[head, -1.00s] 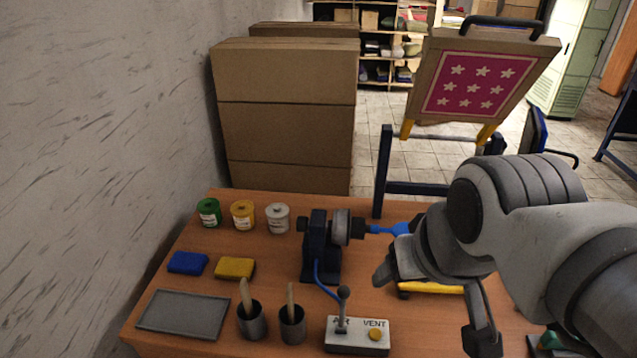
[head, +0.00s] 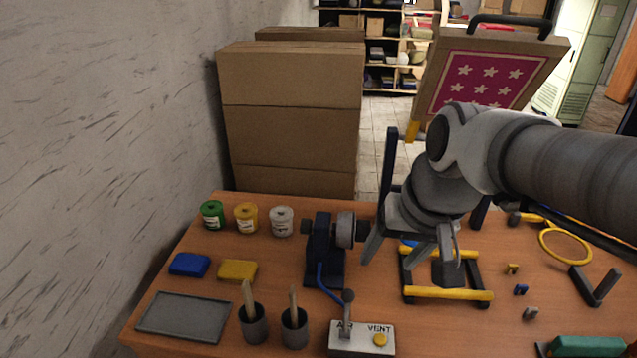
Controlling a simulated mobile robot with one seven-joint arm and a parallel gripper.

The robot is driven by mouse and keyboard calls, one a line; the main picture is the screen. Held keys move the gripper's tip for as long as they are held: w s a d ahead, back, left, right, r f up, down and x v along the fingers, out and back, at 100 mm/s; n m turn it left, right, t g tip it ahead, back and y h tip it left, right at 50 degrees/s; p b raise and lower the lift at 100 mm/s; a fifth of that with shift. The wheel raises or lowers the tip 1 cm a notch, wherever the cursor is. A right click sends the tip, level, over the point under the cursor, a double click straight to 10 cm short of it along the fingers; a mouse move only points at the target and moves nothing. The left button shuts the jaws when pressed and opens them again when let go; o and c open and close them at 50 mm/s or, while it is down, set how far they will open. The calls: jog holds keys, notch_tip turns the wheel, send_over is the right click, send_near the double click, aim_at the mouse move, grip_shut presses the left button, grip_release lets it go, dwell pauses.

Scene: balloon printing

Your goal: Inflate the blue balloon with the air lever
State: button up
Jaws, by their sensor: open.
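The air lever (head: 347,312), a stick with a dark knob, stands up from a light control box (head: 361,341) marked "AIR" and "VENT", with a yellow button on its right. A blue hose joins the box to the dark pump stand (head: 320,252), which has a round grey nozzle part on its right side. A small patch of the blue balloon (head: 408,243) shows between my fingers. The rest of it, and whether it is on the nozzle, is hidden. My gripper (head: 408,256) is open, right of the nozzle and up and right of the lever.
A yellow-and-black frame (head: 447,293) stands below my gripper. Two cups with sticks (head: 254,325) stand left of the control box. Paint pots (head: 246,218), sponges (head: 237,271) and a grey tray (head: 184,316) are at the left. A star-patterned screen (head: 486,78) is behind.

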aim_at(347, 313)
jog(key=w+f+m+g+b, duration=0.3)
jog(key=w+f, duration=0.8)
jog(key=shift+y, duration=0.4)
jog(key=a+f, duration=0.1)
jog(key=f, duration=0.4)
jog(key=a+f+b, duration=0.1)
jog(key=f, duration=0.5)
jog(key=w+a+f, duration=0.1)
jog(key=f, duration=0.5)
jog(key=shift+a, duration=0.25)
grip_shut()
jog(key=shift+w, duration=0.1)
